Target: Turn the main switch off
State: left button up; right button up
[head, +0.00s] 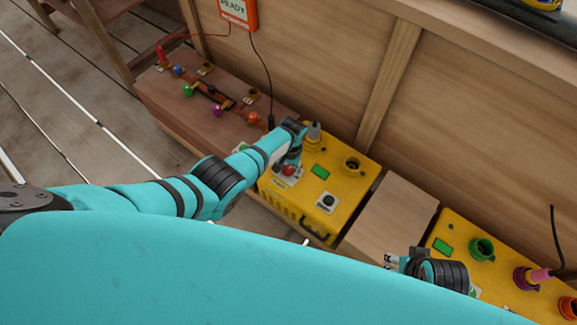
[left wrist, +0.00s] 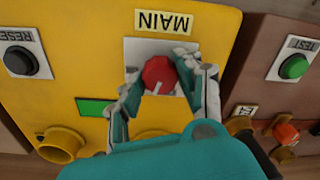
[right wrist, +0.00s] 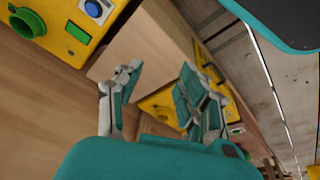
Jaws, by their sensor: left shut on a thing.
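The main switch is a red knob (left wrist: 159,74) on a white plate under a MAIN label (left wrist: 163,21), on the yellow box (head: 283,195). In the left wrist view its white mark points toward the bottom of the picture, slightly left. The knob also shows in the head view (head: 288,171). My left gripper (left wrist: 160,84) is shut on the knob, with a finger at each side. My right gripper (right wrist: 158,80) is open and empty, above the wooden bench between the two yellow boxes; it shows small in the head view (head: 390,260).
The yellow box also carries a RESET button (left wrist: 20,61), a green display (head: 320,171) and sockets. A second yellow box (head: 455,232) with coloured sockets stands at the right. A wooden block (head: 190,115) with coloured plugs and a READY panel (head: 238,10) are at the left.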

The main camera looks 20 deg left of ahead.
aim_at(290, 169)
pick_arm(q)
jog(key=shift+n, duration=1.6)
pick_arm(e)
jog(key=shift+f, duration=0.4)
jog(key=shift+w, duration=0.1)
pick_arm(q)
jog(key=o, duration=1.1)
jog(key=shift+o, duration=0.2)
notch_tip(290, 169, up, 12)
jog(key=shift+d, duration=0.3)
jog(key=shift+f, duration=0.1)
